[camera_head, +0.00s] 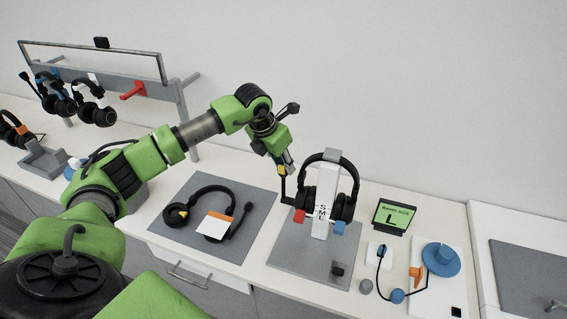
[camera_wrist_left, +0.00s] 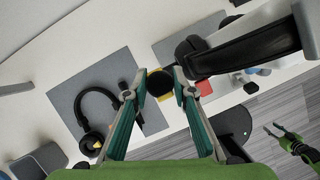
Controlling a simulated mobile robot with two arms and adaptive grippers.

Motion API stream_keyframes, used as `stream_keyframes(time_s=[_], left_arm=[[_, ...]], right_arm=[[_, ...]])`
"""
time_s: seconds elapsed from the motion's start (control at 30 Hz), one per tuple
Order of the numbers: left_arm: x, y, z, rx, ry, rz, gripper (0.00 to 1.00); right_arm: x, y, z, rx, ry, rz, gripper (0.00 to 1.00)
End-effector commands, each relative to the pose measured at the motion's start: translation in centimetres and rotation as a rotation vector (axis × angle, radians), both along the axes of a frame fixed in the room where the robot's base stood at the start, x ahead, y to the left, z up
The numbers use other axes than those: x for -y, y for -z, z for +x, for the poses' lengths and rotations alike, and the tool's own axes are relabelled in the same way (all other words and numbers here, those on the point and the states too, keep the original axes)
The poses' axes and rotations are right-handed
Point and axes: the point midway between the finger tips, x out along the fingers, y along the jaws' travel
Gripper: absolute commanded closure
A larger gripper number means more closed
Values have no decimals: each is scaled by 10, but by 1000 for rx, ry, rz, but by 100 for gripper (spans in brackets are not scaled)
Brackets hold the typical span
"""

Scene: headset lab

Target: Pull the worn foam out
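A black headset (camera_head: 346,205) hangs on a white size stand (camera_head: 323,203) right of centre. The headset's large earcup and band (camera_wrist_left: 245,48) fill the upper right there. My right gripper (camera_wrist_left: 274,128) shows small at the right of that view, apparently open and empty.
A "BAND SIZE L" sign (camera_head: 394,215) and a blue disc (camera_head: 441,261) stand to the right. Several headsets hang on a rack (camera_head: 110,73).

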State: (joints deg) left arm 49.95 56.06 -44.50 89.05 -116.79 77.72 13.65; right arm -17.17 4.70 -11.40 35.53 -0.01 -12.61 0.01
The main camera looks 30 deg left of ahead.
Motion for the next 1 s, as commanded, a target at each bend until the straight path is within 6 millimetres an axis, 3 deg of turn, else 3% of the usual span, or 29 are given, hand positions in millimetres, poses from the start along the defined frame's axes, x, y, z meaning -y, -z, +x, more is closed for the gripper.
stream_keyframes(time_s=[0.43, 1.0], left_arm=[[0, -4, 0, 2, 0, 0, 96], [0, -49, 0, 2, 0, 0, 96]], right_arm=[[-2, -2, 0, -1, 1, 3, 60], [-4, -27, -1, -1, 0, 5, 60]])
